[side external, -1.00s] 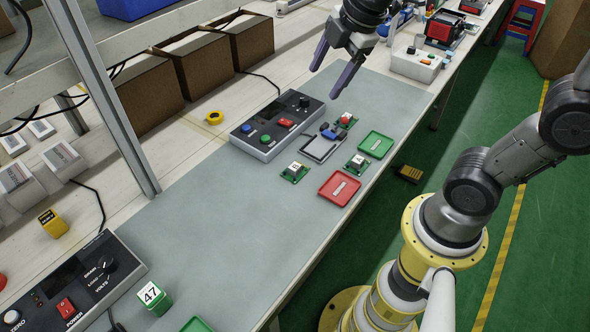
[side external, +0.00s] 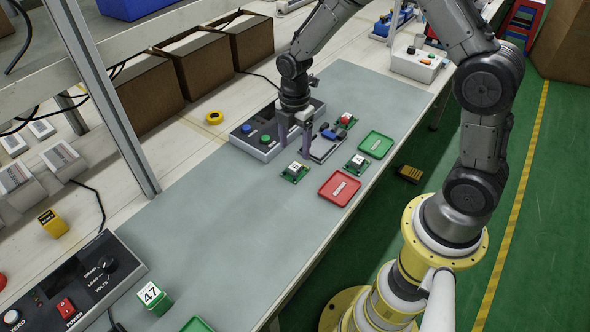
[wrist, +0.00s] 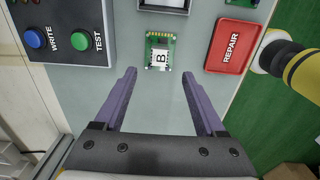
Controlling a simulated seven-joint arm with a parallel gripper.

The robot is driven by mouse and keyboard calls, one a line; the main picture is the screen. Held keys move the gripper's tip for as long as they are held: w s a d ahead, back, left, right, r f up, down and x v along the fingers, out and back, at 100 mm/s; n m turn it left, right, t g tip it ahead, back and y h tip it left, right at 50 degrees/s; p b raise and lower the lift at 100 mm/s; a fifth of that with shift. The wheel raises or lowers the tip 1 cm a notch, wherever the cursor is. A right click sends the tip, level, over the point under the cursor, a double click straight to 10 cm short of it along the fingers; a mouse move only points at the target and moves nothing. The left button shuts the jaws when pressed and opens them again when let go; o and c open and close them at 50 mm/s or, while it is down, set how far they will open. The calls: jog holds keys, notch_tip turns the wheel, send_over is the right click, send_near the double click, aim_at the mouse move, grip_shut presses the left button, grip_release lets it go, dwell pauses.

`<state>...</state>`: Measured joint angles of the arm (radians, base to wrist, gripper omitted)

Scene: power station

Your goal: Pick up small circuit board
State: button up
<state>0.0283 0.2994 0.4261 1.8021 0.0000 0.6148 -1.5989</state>
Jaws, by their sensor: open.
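A small green circuit board (side external: 295,172) with a white block lies flat on the grey mat. In the wrist view this board (wrist: 152,64) shows a block marked "B", just ahead of and between my fingertips. My gripper (side external: 295,150) points down beside the board, on its far side in the side view, with its purple fingers apart and nothing between them. It also shows open in the wrist view (wrist: 159,75).
A control box (side external: 256,145) with WRITE and TEST buttons stands behind my gripper. A dark-framed fixture (side external: 323,150) sits close right of the fingers. A red REPAIR tray (side external: 340,188) and a green tray (side external: 376,145) lie near the edge.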

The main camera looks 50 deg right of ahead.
aim_at(294, 167)
notch_tip(294, 167, down, 7)
jog(key=shift+f, duration=0.15)
dwell(0.4)
grip_shut()
